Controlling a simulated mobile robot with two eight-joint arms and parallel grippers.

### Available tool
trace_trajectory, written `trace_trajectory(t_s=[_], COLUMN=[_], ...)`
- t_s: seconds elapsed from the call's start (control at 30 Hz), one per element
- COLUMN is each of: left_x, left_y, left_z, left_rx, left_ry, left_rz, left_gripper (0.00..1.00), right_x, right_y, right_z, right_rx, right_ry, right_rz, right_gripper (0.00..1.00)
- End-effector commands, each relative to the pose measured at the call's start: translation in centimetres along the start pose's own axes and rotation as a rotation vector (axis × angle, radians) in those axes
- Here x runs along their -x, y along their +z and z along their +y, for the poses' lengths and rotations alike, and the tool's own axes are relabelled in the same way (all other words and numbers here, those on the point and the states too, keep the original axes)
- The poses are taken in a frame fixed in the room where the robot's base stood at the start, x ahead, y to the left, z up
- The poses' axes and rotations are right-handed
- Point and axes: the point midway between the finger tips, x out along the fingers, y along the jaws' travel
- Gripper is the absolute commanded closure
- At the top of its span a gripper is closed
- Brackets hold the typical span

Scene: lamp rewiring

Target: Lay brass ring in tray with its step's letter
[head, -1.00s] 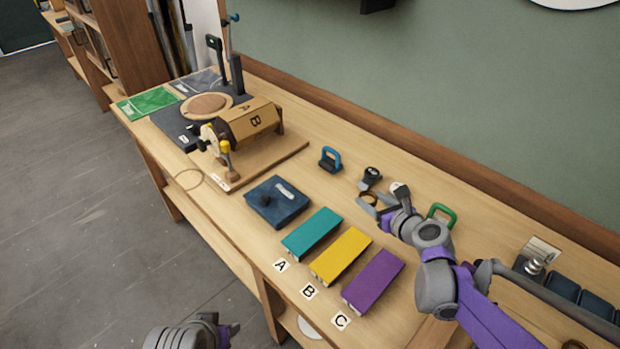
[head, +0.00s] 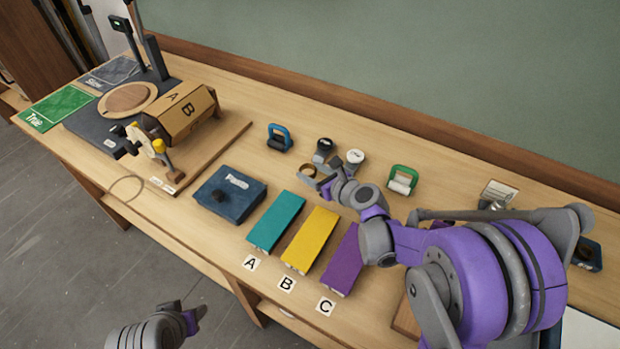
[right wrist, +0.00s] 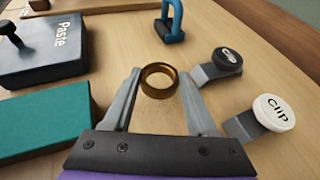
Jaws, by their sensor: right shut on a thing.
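The brass ring (head: 307,170) is between the fingertips of my right gripper (head: 318,176), beyond the coloured trays. In the right wrist view the ring (right wrist: 147,85) is gripped between the two fingers, low over bare wood. Three flat-topped coloured pieces, seemingly the trays, lie in a row: teal (head: 276,222), yellow (head: 310,240) and purple (head: 342,262), partly hidden by my right arm. Letter cards A (head: 250,263), B (head: 287,284) and C (head: 325,305) lie before them. My left gripper (head: 196,318) is at the bottom edge, away from the table; its jaws are unclear.
A dark blue Paste box (head: 230,190) sits left of the teal piece. A lettered drum (head: 180,112) stands on a wooden board. A blue-handled tool (head: 279,138), black-capped piece (head: 323,150), white Clip-capped piece (head: 355,158) and green-handled tool (head: 402,180) stand behind.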

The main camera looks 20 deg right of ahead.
Motion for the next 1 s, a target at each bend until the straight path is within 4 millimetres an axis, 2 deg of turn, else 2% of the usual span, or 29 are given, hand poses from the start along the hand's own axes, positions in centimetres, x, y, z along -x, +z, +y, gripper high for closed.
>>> trace_trajectory(t_s=[0.1, 0.2, 0.6, 0.63, 0.8, 1.0], left_x=[-0.3, -0.4, -0.7, -0.7, -0.6, -0.6], left_y=[0.3, 0.3, 0.7, 0.7, 0.6, 0.6], left_z=[0.0, 0.0, 0.0, 0.0, 0.0, 0.0], left_rx=[0.000, 0.000, 0.000, 0.000, 0.000, 0.000], left_ry=[0.000, 0.000, 0.000, 0.000, 0.000, 0.000], left_rz=[-0.002, -0.003, -0.005, -0.005, -0.005, -0.005], left_gripper=[0.50, 0.50, 0.50, 0.50, 0.50, 0.50], right_x=[-0.8, -1.1, -1.2, -1.2, -1.2, -1.2], right_y=[-1.9, -2.6, -3.1, -3.1, -2.9, -2.9], right_z=[0.0, 0.0, 0.0, 0.0, 0.0, 0.0], right_rx=[0.000, 0.000, 0.000, 0.000, 0.000, 0.000], right_ry=[0.000, 0.000, 0.000, 0.000, 0.000, 0.000], right_rz=[0.001, 0.000, 0.001, 0.001, 0.000, 0.000], right_gripper=[1.00, 1.00, 1.00, 0.40, 0.12, 0.12])
